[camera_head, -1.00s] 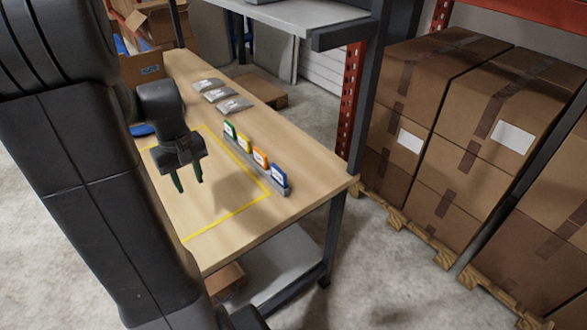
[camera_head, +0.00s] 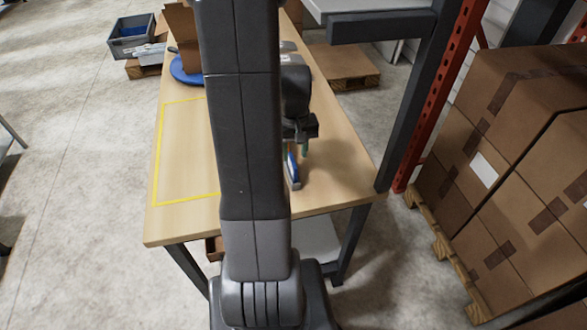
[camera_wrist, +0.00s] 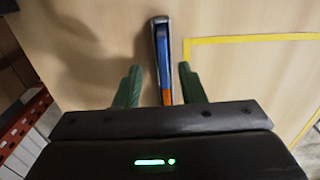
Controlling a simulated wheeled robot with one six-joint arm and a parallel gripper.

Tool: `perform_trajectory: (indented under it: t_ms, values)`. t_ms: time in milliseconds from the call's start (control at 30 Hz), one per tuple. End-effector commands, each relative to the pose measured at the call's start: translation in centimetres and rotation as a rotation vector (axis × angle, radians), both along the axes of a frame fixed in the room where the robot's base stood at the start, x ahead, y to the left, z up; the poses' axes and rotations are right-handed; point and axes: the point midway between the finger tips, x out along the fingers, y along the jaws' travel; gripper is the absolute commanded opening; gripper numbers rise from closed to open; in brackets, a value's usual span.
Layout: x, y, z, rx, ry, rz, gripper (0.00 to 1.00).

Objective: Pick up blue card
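The blue card (camera_head: 292,167) stands upright at the near end of a narrow grey holder (camera_head: 296,184) on the wooden table. In the wrist view the blue card (camera_wrist: 162,50) is seen edge-on from above, with an orange card (camera_wrist: 167,97) in line behind it. My gripper (camera_head: 297,152) is over the holder's near end. In the wrist view its green fingers (camera_wrist: 160,67) are apart, one on each side of the card row, with gaps to both sides. The other cards are hidden by my arm in the head view.
A yellow taped outline (camera_head: 156,180) marks bare tabletop to the left. A blue round item (camera_head: 184,72) lies at the table's far end. A dark shelf post (camera_head: 405,100) rises by the right edge, with stacked cartons (camera_head: 500,130) beyond.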

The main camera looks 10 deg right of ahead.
Motion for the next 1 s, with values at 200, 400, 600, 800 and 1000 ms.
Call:
perform_trajectory:
  t_ms: [200,400,600,800,1000]
  values:
    - [0.1,0.3,-1.6,0.001,0.005,0.000,0.36]
    - [0.3,0.5,-4.0,0.001,0.005,0.000,0.36]
    - [0.3,0.5,-5.2,0.000,0.002,0.000,0.36]
    - [0.3,0.4,-5.2,0.000,0.000,0.000,0.36]
    - [0.3,0.4,-5.2,0.000,0.000,0.000,0.03]
